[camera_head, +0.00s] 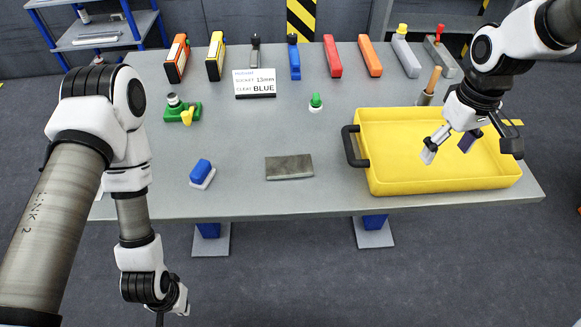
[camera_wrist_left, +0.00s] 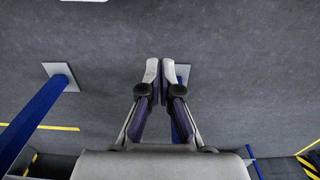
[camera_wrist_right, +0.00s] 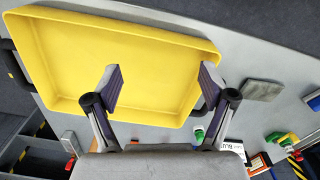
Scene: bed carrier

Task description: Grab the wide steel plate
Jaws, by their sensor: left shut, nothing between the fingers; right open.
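The wide steel plate (camera_head: 289,167) is a flat grey rectangle lying on the table, near the front edge and left of the yellow tray. It also shows in the right wrist view (camera_wrist_right: 262,90), to the right of the tray. My right gripper (camera_head: 449,146) is open and empty above the yellow tray (camera_head: 440,183), apart from the plate. In the right wrist view its two fingers (camera_wrist_right: 160,88) are spread over the tray. My left gripper (camera_wrist_left: 160,72) is shut and empty, in front of the table and over the floor. The left fingertips are hardly visible in the head view.
A blue block on a white base (camera_head: 202,173) stands left of the plate. A green piece (camera_head: 315,103) and a sign (camera_head: 255,83) stand behind it. Several coloured tools line the table's back edge. A wooden-handled item (camera_head: 430,86) stands behind the tray. The table around the plate is clear.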

